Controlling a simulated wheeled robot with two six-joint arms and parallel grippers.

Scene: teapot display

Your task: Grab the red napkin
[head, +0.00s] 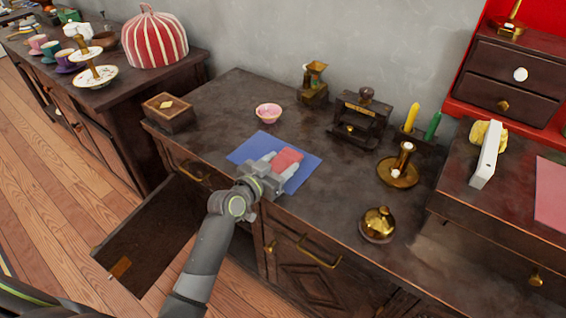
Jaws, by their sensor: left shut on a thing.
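The red napkin (288,159) looks like a small folded reddish-pink piece over the blue cloth or mat (302,177) on the dark cabinet top. My left gripper (279,164) reaches in over the cabinet's front edge and is shut on the red napkin, with a finger on each side of it. Whether the napkin touches the blue mat or is slightly above it cannot be told. My right gripper is not in view.
A pink bowl (268,113) and wooden box (168,112) stand behind and left. A brass candlestick (402,160), brass pot (378,224) and small dark press (358,120) stand right. An open drawer or door (150,240) juts out below left.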

